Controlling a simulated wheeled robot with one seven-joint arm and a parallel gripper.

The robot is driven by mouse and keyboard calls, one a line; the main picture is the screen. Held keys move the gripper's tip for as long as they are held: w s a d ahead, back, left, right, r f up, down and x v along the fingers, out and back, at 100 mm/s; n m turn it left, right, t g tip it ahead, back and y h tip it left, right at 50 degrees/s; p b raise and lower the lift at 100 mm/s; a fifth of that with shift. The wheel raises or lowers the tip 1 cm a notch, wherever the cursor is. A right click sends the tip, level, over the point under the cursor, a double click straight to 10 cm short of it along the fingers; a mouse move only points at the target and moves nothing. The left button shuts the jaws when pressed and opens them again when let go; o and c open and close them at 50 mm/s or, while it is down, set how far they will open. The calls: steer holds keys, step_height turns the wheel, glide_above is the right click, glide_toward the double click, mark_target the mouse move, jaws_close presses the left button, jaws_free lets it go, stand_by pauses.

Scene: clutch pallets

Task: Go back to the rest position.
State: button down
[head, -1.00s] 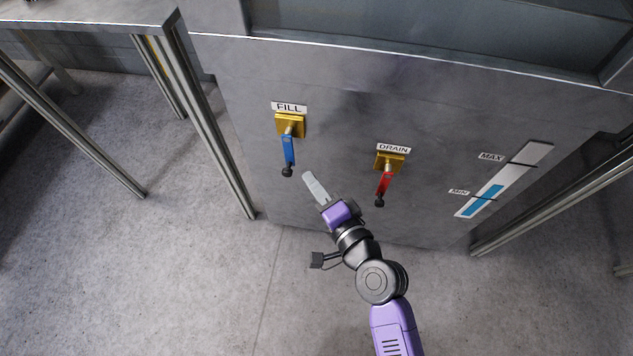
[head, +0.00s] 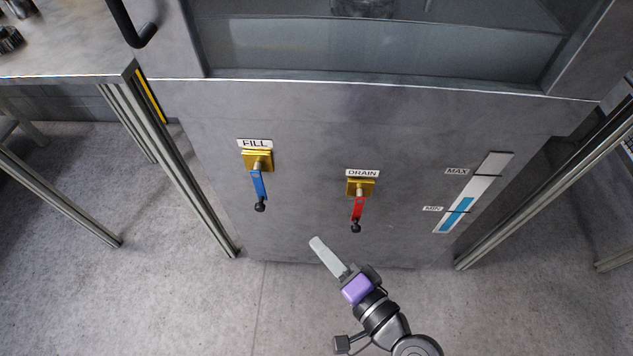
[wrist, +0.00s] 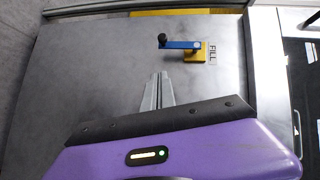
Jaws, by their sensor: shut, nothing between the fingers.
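My gripper (head: 328,257) is shut and empty. In the head view it hangs low in front of the grey machine panel (head: 300,130), apart from both valve handles. The blue FILL handle (head: 259,187) hangs down from its yellow mount, up and left of my gripper. The red DRAIN handle (head: 358,211) also hangs down, up and right of it. In the wrist view the closed fingers (wrist: 158,92) point toward the panel, and the blue handle (wrist: 180,44) shows beyond them, lying sideways in that picture.
A level gauge (head: 474,193) with MIN and MAX marks shows blue up to a little above MIN. A table (head: 70,77) with metal legs stands at the left. A metal frame leg (head: 545,185) stands at the right. The floor in front is clear.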

steer(key=s+d+r+n+t+h, duration=0.2)
steer(key=s+d+h, duration=0.1)
steer(key=d, duration=0.4)
steer(key=s+d+r+n+t+h, duration=0.1)
steer(key=s+d+r+t+h, duration=0.1)
steer(key=s+d+h, duration=0.3)
steer(key=s+d+r+n+g+h, duration=0.1)
steer(key=s+d+r+n, duration=0.25)
steer(key=s, duration=0.45)
steer(key=s+d+r+n+g+h, duration=0.15)
steer(key=s+d, duration=0.25)
steer(key=s, duration=0.4)
step_height(320, 180, up, 17)
steer(key=p, duration=1.7)
steer(key=shift+r+t+y+p, duration=0.15)
steer(key=shift+t+y+p, duration=0.2)
steer(key=shift+p, duration=0.05)
steer(key=c, duration=2.2)
jaws_free()
steer(key=shift+d, duration=0.1)
